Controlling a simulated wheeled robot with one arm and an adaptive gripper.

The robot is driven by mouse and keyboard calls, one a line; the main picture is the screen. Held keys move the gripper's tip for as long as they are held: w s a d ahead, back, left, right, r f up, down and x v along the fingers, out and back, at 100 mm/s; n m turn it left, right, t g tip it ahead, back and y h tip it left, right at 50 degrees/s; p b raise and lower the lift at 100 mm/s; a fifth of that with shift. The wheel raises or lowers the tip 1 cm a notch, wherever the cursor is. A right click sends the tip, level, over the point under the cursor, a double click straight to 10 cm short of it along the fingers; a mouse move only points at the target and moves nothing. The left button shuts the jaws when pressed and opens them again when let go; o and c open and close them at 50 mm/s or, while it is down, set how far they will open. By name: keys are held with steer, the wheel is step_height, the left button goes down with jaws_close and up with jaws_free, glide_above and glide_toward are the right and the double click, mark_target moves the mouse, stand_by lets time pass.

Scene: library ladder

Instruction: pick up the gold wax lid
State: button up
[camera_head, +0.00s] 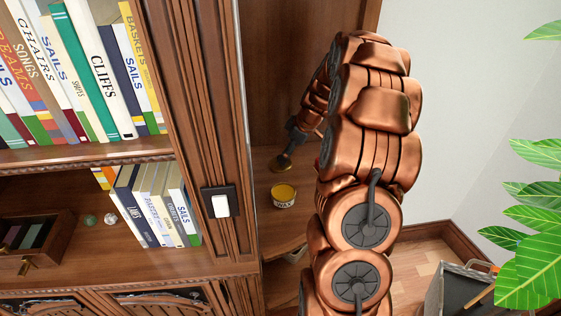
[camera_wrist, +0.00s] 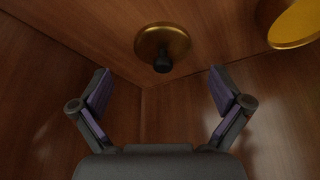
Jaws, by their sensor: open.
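The gold wax lid (camera_wrist: 150,38) is a round gold disc with a dark knob (camera_wrist: 162,63) facing the camera in the wrist view. It also shows small in the head view (camera_head: 283,163), on the wooden surface of the alcove. My gripper (camera_wrist: 160,80) is open, its two fingers spread to either side below the lid in the picture, with nothing between the pads. The knob lies about midway between the fingers, apart from both. In the head view my gripper (camera_head: 292,143) is just above the lid, partly hidden by my arm.
An open yellow tin labelled WAX (camera_head: 284,197) stands in front of the lid; its gold shape (camera_wrist: 295,24) shows upper right in the wrist view. Wooden walls enclose the alcove. A bookcase post with a light switch (camera_head: 220,204) is left. A plant (camera_head: 540,200) stands right.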

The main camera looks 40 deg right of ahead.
mark_target(276, 167)
steer(key=p+x, duration=0.1)
steer(key=x, duration=0.2)
steer(key=shift+w+a+r+p, duration=0.1)
steer(key=shift+w+a+p, duration=0.05)
steer(key=shift+a+p, duration=0.2)
steer(key=shift+x, duration=0.75)
steer(key=shift+c, duration=0.4)
steer(key=c, duration=1.2)
